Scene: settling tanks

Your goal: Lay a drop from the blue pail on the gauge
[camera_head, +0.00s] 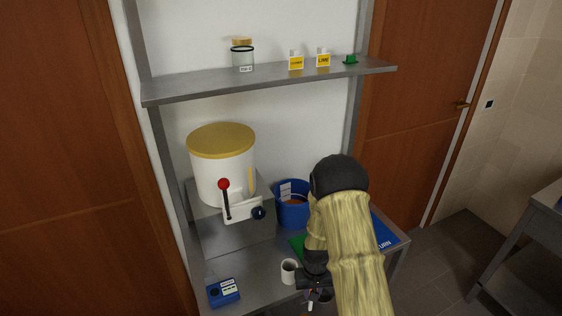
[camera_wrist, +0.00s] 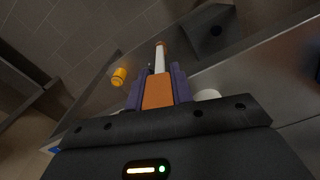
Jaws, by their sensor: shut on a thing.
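The blue pail (camera_head: 293,212) stands at the back of the steel bench, with something orange-brown inside. A small blue box with white labels (camera_head: 223,292), perhaps the gauge, lies at the bench's front left. My gripper (camera_head: 316,291) is at the front edge of the bench, right of a white mug (camera_head: 289,271). In the wrist view my gripper (camera_wrist: 158,88) is shut on a slim dropper-like thing (camera_wrist: 160,60) with an orange body and white stem. Whether the stem holds liquid cannot be told.
A white drum with a yellow lid (camera_head: 222,165) and a red-knobbed lever stands back left. A green mat (camera_head: 297,243) and a blue tray (camera_head: 383,233) are partly hidden by my arm. A shelf (camera_head: 270,82) with small containers hangs above.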

